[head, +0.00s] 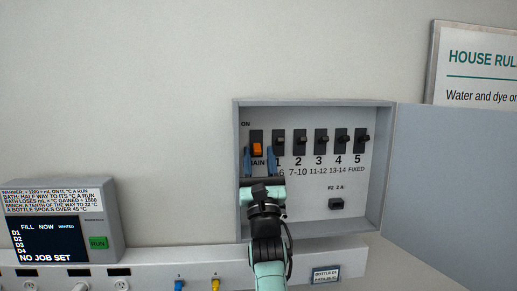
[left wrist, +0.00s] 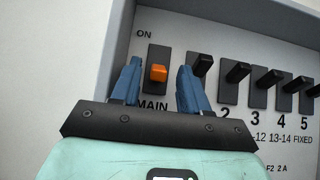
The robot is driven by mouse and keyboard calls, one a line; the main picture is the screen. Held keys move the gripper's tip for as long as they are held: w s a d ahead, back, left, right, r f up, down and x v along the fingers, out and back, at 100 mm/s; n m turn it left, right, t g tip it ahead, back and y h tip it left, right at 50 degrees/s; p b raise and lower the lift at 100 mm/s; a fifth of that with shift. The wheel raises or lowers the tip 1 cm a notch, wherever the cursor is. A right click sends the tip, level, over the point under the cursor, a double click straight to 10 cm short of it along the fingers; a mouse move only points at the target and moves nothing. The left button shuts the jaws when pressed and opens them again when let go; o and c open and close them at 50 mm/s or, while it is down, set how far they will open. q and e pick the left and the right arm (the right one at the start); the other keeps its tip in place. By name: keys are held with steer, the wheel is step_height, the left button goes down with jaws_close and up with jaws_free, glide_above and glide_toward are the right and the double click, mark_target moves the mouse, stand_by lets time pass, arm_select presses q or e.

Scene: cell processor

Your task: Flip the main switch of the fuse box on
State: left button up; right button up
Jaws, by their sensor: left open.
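The fuse box (head: 310,103) is open on the wall in the head view, its grey door (head: 440,185) swung out to the right. The main switch (head: 257,149) is an orange lever on a black plate, under the word ON. It also shows in the left wrist view (left wrist: 158,73), where the lever sits around the middle of its plate or a little lower. My left gripper (head: 259,160) is open, with its blue fingers on either side of the lever, just below it. In the left wrist view the gripper (left wrist: 160,85) is empty, and I cannot tell whether it touches anything. My right gripper is not in view.
Several black-levered switches (head: 320,140) stand in a row right of the main switch, the first close to the right finger. A small black fuse (head: 336,203) sits lower right. A grey panel with a screen (head: 48,242) and green RUN button (head: 98,243) is at left.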

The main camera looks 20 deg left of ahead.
arm_select(q)
steer(key=shift+w+a+r, duration=0.1)
steer(key=shift+w+r, duration=0.05)
jaws_close()
